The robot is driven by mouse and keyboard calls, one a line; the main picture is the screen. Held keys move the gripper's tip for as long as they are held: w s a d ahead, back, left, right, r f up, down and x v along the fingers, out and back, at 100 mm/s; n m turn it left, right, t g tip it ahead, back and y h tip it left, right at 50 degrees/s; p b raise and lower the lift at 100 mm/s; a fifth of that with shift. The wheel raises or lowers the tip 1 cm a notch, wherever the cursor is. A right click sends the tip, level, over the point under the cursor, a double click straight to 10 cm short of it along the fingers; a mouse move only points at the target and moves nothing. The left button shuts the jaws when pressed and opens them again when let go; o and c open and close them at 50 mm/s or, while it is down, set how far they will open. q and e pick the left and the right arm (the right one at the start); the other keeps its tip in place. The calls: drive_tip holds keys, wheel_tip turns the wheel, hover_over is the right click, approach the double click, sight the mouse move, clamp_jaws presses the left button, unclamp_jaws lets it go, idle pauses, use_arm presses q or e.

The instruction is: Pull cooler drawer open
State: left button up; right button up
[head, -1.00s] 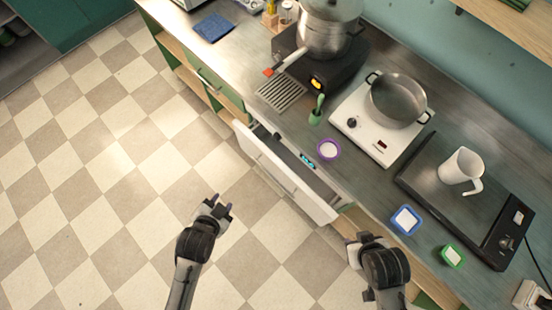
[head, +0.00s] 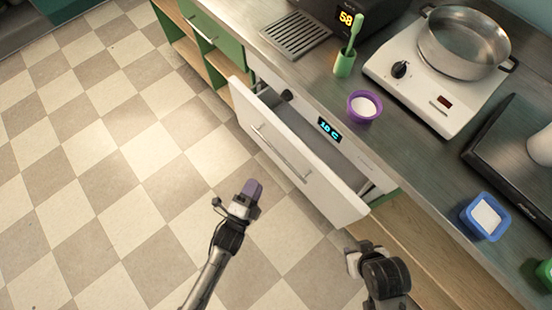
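The cooler drawer (head: 240,128) has a white front with a long metal handle (head: 280,153) and stands partly pulled out below the counter. Its grey inside shows, and a small blue-lit display (head: 329,129) sits on the cooler behind the drawer front. My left gripper (head: 252,190) is over the floor in front of the drawer, apart from the handle; its purple-grey fingertips look close together, but the gap between them is not clear. My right gripper (head: 354,255) is near the drawer's right end, apart from it; its fingers are mostly hidden by its wrist.
The counter above holds a purple cup (head: 364,106), a green holder (head: 344,64), a white hot plate (head: 433,112) with a metal pot (head: 463,45), and a blue container (head: 485,217). The tiled floor (head: 130,180) in front is clear.

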sight(276, 151)
use_arm(q)
drive_tip(key=shift+m+t+h, duration=0.3)
drive_tip(key=shift+m, duration=0.3)
drive_tip(key=b+x, duration=0.2)
drive_tip(key=x, duration=0.2)
drive_tip(key=f+b+x, duration=0.1)
drive_tip(key=b+x, duration=0.1)
drive_tip(key=x, duration=0.3)
drive_tip(key=f+b+x, duration=0.1)
drive_tip(key=b+x, duration=0.1)
drive_tip(key=x, duration=0.2)
drive_tip(key=shift+w+d+f, duration=0.2)
drive_tip(key=shift+w+d, duration=0.1)
drive_tip(key=shift+d, duration=0.25)
use_arm(e)
wheel_tip(276, 151, down, 8)
drive_tip(key=shift+r, duration=0.2)
use_arm(q)
drive_tip(key=shift+c, duration=0.3)
use_arm(e)
drive_tip(key=shift+d, duration=0.1)
use_arm(q)
drive_tip(key=c, duration=0.6)
clamp_jaws()
